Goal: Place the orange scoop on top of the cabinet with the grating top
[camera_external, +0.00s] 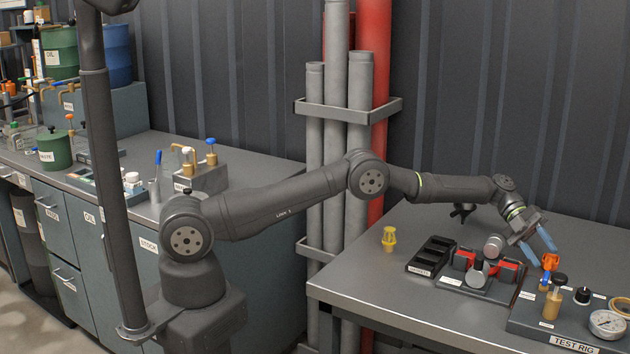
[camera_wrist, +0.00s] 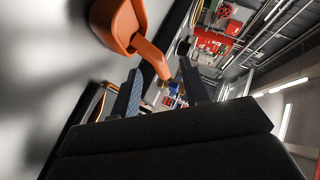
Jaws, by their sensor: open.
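The orange scoop (camera_wrist: 122,22) shows large at the top of the wrist view, with its handle (camera_wrist: 153,58) reaching down towards the gap between my fingertips. In the external view, a small orange piece (camera_external: 550,262) just below the fingertips appears to be the scoop, but it is too small to be sure. My gripper (camera_external: 537,245) has blue fingers standing apart over the right-hand table. Its fingers also show in the wrist view (camera_wrist: 160,88), with nothing clearly held between them. I cannot make out a cabinet with a grating top in either view.
The right-hand table (camera_external: 375,268) holds a yellow piece (camera_external: 389,239), a black tray (camera_external: 432,256), a red-and-black fixture (camera_external: 484,271) and the test rig board (camera_external: 530,318) with a gauge (camera_external: 607,323). Vertical pipes (camera_external: 335,160) stand beside it. The table's left front is clear.

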